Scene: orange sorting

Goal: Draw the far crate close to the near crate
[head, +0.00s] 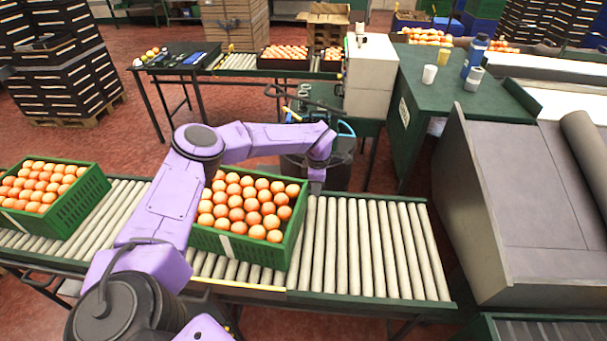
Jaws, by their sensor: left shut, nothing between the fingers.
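Two green crates full of oranges stand on the roller conveyor (375,245). One crate (75,210) is at the left edge of the view. The other crate (262,248) is in the middle, with a clear stretch of rollers between the two. My left arm reaches across the middle crate and hides its left part. My left gripper (316,188) is shut and empty, pointing down at the far right corner of the middle crate, beside its right end wall. I cannot tell whether it touches the wall. My right gripper is out of view.
The rollers right of the middle crate are bare. A grey padded bin (520,190) stands to the right. Behind are a green table (440,100) with cups and a bottle, a dark bin, and another conveyor with crates. Stacked black crates (60,80) stand at the back left.

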